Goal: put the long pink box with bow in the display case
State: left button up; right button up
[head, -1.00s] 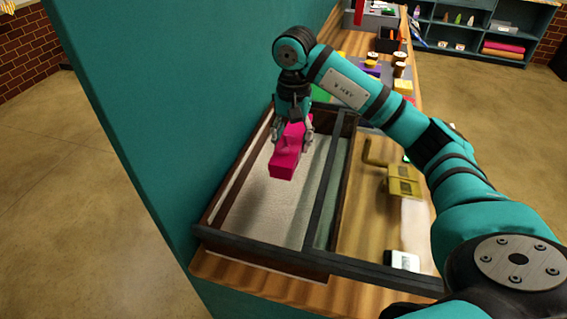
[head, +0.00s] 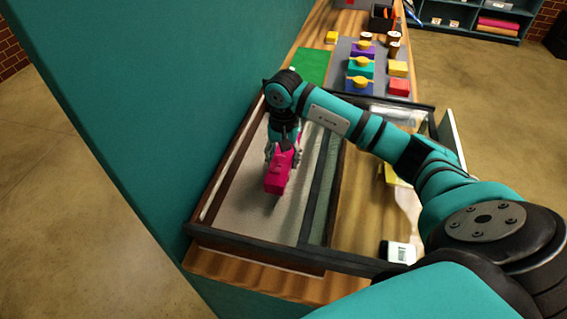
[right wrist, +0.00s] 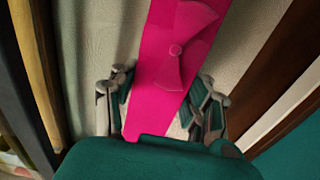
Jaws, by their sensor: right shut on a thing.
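The long pink box with bow (head: 277,180) is inside the open-topped display case, above or on its pale floor (head: 240,205); I cannot tell whether it touches. My right gripper (head: 283,152) is shut on the box near its far end, from above. In the right wrist view the box (right wrist: 165,75) runs between the two fingers (right wrist: 165,105), with its pink bow (right wrist: 183,48) on top. The display case has a dark frame (head: 250,240) and dark wooden side walls. My left gripper is not in view.
A teal wall (head: 150,90) stands close along the case's left. Right of the case's inner bar lie a white card (head: 398,252) and wooden counter. Behind are a green mat (head: 313,66), a yellow-lidded teal box (head: 361,67) and a red box (head: 399,87).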

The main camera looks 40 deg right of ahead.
aim_at(284, 156)
notch_tip(284, 156, down, 2)
jog(key=shift+f+p, duration=0.2)
jog(key=shift+p, duration=0.25)
jog(key=shift+f, duration=0.45)
jog(key=o, duration=1.2)
jog(key=shift+o, duration=0.2)
jog(key=shift+r, duration=0.2)
jog(key=shift+r+b, duration=0.3)
notch_tip(284, 156, up, 11)
jog(key=b, duration=0.3)
jog(key=shift+f+b, duration=0.2)
jog(key=shift+b, duration=0.1)
jog(key=shift+r, duration=0.35)
